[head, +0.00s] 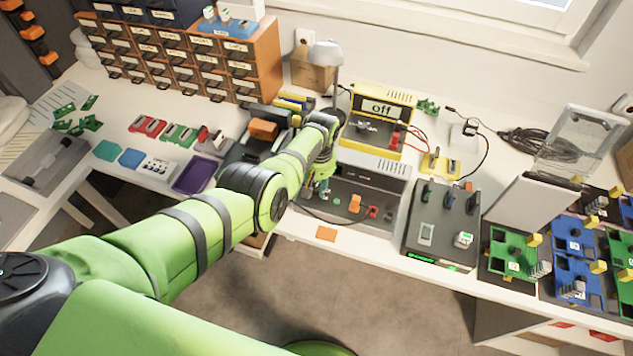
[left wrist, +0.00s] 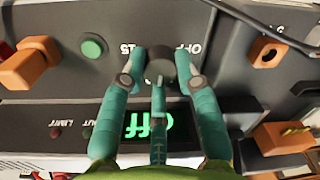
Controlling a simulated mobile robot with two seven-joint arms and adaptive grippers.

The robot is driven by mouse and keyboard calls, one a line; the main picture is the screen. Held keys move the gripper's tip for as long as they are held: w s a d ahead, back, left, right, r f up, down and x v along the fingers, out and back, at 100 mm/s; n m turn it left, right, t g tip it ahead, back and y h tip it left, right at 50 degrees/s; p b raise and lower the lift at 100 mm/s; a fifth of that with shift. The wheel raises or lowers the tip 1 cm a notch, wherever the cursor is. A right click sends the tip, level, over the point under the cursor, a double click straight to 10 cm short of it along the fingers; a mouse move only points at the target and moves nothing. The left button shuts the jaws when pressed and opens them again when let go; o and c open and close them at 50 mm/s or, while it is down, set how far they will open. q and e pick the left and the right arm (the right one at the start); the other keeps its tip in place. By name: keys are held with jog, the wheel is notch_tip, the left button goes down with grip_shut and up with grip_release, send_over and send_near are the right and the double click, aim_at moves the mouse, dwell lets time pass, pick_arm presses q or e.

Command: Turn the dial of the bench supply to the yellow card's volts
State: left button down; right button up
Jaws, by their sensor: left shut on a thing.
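The bench supply (head: 393,183) stands on the white bench, a dark front panel under a pale top. In the left wrist view the panel is upside down, with "OFF" and "15" marked near the dial and a green display (left wrist: 145,125) reading "off". In the head view my left gripper (head: 322,187) is at the supply's front and the arm hides the dial. I cannot make out a yellow card with readable volts.
Orange plugs (left wrist: 25,66) and a green button (left wrist: 92,46) sit near the fingers. A dark box (head: 440,225) is to the right. An orange card (head: 326,233) lies at the bench's front edge.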

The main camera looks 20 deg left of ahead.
aim_at(318, 189)
pick_arm(q)
jog(key=m, duration=0.4)
jog(key=m+p, duration=0.1)
jog(key=m, duration=0.1)
jog(key=shift+s+f+m, duration=0.1)
jog(key=shift+s+m, duration=0.15)
jog(key=shift+m, duration=0.05)
jog(key=m+p, duration=0.1)
jog(key=m, duration=0.4)
jog(key=shift+m, duration=0.4)
jog(key=c, duration=0.9)
grip_release()
jog(key=shift+w+t, duration=0.1)
jog(key=shift+t, duration=0.2)
jog(key=shift+w+r, duration=0.1)
jog(key=shift+r, duration=0.8)
notch_tip(318, 189, up, 10)
jog(key=shift+s+d, duration=0.25)
